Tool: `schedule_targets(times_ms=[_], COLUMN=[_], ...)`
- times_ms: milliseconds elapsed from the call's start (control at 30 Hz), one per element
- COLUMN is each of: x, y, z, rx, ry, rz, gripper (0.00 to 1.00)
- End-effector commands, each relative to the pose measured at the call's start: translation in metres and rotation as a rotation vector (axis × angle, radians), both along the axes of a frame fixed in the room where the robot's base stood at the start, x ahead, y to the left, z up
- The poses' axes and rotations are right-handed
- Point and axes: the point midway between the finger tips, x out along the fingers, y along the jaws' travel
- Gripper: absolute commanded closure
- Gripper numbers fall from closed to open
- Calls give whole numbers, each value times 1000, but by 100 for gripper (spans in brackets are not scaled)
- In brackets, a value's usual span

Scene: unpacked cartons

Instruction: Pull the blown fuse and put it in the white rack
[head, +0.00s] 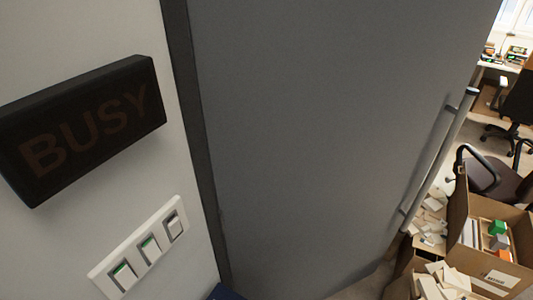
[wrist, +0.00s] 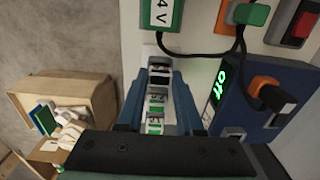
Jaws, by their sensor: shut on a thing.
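In the wrist view my gripper (wrist: 158,98) points at a white wall panel, its two blue fingers on either side of a narrow column of small white, black and green pieces. The fingers are closed on a small fuse-like piece (wrist: 157,76) with a dark and white face. The fingers hide its sides, and I cannot tell whether it is seated or free. More small pieces with dark marks and green bits (wrist: 155,122) show nearer the wrist. I cannot make out the white rack for certain. The head view does not show my gripper.
An open carton (wrist: 75,105) lies below left. The head view shows a BUSY sign (head: 85,128), switches (head: 140,250) and a grey door (head: 320,120).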

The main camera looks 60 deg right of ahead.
Motion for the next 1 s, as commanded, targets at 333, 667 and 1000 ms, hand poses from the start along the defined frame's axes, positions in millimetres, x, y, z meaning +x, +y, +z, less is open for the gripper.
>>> schedule_targets(times_ms=[333,667,1000], x=[0,0,0], y=[0,0,0], z=[-2,-6,-6], rx=[0,1,0], ry=[0,1,1], rz=[0,0,0], gripper=[100,100,29])
